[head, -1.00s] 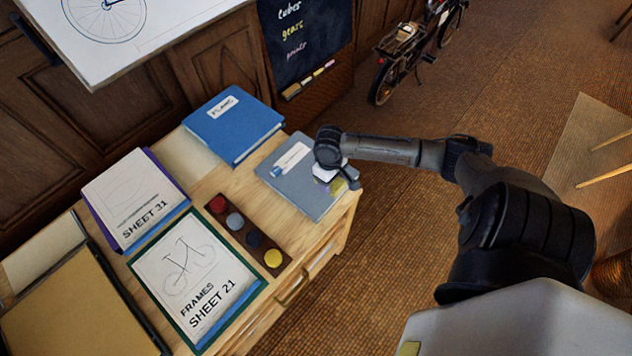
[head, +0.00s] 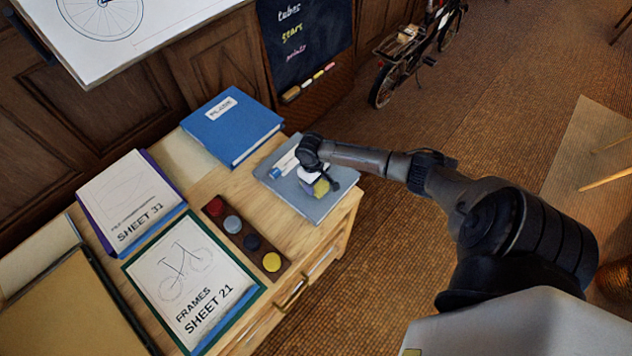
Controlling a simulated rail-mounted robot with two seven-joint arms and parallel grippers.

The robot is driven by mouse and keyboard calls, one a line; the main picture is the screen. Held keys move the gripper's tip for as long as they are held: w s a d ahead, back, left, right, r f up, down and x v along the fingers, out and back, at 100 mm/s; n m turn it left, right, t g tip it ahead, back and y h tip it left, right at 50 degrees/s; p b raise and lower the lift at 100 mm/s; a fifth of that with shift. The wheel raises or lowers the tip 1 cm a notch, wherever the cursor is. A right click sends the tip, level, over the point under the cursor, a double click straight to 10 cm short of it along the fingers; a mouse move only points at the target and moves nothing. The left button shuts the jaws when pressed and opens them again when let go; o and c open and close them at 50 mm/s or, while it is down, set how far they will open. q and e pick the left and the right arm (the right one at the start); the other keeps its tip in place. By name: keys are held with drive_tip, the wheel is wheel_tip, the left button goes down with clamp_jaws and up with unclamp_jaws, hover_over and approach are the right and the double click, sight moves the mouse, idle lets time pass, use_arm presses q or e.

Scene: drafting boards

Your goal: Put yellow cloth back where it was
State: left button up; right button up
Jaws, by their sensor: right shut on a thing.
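My right gripper (head: 316,179) is over the grey-blue folder (head: 284,188) at the right end of the wooden cabinet top. It is shut on the yellow cloth (head: 321,188), a small yellow patch under the fingers. The gripper hides part of the cloth. I cannot tell whether the cloth touches the folder. My left gripper is not in view.
A blue binder (head: 232,126) lies behind the folder. A dark strip with several coloured discs (head: 232,224) lies to the left, beside the Sheet 21 board (head: 195,285) and Sheet 31 board (head: 133,202). A chalkboard (head: 305,40) stands behind.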

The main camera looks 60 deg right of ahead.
drive_tip(key=shift+f, duration=0.1)
drive_tip(key=o, duration=0.9)
